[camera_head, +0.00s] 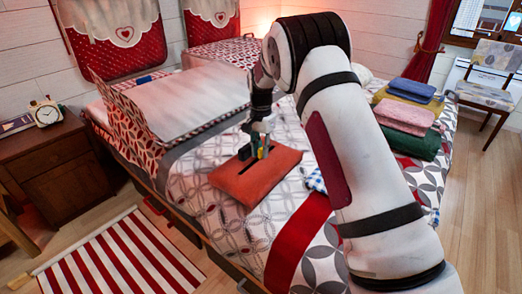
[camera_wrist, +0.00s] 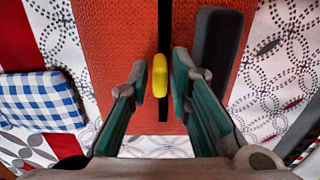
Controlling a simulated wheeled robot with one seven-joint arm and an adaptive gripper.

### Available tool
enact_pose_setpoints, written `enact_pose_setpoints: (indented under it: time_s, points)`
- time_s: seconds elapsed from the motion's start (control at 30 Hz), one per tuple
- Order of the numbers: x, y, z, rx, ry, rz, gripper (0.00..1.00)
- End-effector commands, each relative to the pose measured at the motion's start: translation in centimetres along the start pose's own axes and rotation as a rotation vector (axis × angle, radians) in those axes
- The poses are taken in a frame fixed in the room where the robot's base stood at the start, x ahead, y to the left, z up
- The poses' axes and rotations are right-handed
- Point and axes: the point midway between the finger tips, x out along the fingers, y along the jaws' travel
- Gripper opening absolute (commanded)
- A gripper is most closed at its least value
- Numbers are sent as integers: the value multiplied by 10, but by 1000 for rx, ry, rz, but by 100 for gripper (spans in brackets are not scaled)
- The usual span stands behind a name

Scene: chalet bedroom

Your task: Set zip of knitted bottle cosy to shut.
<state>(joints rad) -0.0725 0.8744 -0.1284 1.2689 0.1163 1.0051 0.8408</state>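The knitted bottle cosy (camera_head: 258,180) is an orange-red flat piece lying on the bed. It also fills the middle of the wrist view (camera_wrist: 112,40). A dark zip line (camera_wrist: 165,22) runs along it, with a yellow pull (camera_wrist: 160,75) on the line. My gripper (camera_wrist: 161,80) is over the cosy, its green-sided fingers on either side of the yellow pull. Slim gaps show between the pull and the fingertips, so the gripper looks partly open. It also shows in the head view (camera_head: 262,150). Whether the zip's teeth are parted is hard to tell.
A dark oblong block (camera_wrist: 216,55) lies on the cosy right of the zip in the wrist view. A blue-checked cloth (camera_wrist: 38,102) lies at the left there. Folded towels (camera_head: 405,115) are stacked on the bed's right. A nightstand (camera_head: 60,165) stands left.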

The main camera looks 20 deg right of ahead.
Motion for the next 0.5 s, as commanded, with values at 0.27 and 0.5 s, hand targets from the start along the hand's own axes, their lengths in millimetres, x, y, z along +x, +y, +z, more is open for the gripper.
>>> enact_pose_setpoints:
  time_s: [0.27, 0.5]
  points:
    - [0, 0, 0, 0, 0, 0, 0]
    - [-1, 0, 2, 0, 0, 0, 0]
